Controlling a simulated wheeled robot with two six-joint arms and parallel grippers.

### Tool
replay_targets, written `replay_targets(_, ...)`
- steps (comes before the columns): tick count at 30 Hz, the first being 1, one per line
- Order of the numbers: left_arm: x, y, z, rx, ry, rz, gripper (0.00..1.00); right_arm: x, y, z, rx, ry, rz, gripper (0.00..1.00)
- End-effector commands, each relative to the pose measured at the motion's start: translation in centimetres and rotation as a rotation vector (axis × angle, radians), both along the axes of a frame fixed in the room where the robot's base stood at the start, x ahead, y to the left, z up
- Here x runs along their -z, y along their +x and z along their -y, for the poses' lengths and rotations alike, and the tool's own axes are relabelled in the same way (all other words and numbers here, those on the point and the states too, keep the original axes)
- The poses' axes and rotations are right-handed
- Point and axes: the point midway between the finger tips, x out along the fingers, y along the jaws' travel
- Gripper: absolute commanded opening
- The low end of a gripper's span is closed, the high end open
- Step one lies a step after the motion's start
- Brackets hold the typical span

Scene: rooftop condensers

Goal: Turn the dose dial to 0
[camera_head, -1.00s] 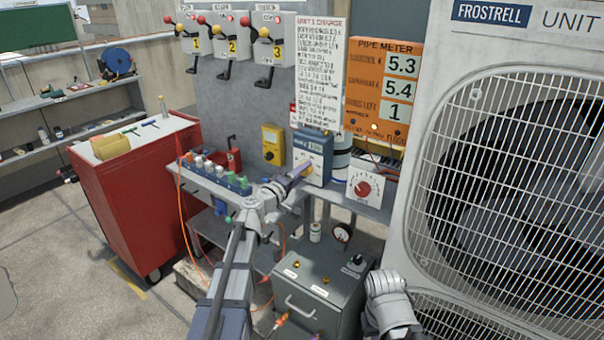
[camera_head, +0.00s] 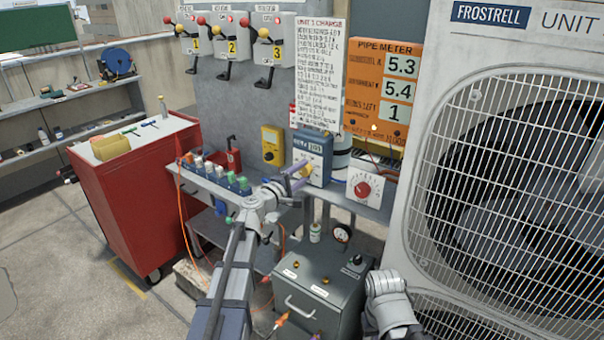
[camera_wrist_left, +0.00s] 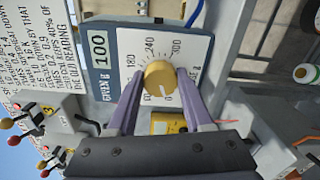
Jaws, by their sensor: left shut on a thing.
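The dose dial is a yellow round knob (camera_wrist_left: 159,78) on a white numbered face, on a blue-grey box (camera_head: 318,152) standing on the shelf. In the wrist view a small window on the box reads 100, and scale numbers such as 180, 240 and 300 ring the knob. My left gripper (camera_head: 303,172) is shut on the knob, one purple finger on each side. The knob's mark seems to face the lower side of the wrist view, near the 0, but is too small to read surely. My right gripper (camera_head: 385,284) is low at the right, away from the dial; its fingers are unclear.
A white box with a red dial (camera_head: 363,188) stands just right of the blue box. A yellow meter (camera_head: 271,146) is to the left. A grey case (camera_head: 318,290) stands below, and the condenser grille (camera_head: 520,180) fills the right side.

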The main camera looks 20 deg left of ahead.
Motion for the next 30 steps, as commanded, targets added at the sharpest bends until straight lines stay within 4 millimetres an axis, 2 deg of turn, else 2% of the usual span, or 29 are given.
replay_targets(11,0.02,-0.05,-0.04,-0.001,-0.007,-0.003,0.0,0.02,0.0,0.0,0.0,0.0,0.0,0.0)
replay_targets(12,0.02,-0.05,-0.04,-0.001,-0.007,-0.003,0.53,0.02,0.0,0.0,0.0,0.0,0.0,0.0)
replay_targets(20,0.01,-0.03,-0.02,0.0,-0.006,-0.002,0.81,0.01,0.0,0.0,0.0,0.0,0.0,0.0)
replay_targets(30,0.0,-0.4,-0.11,0.0,-0.005,-0.002,0.81,0.01,0.0,0.0,0.0,0.0,0.0,0.0)
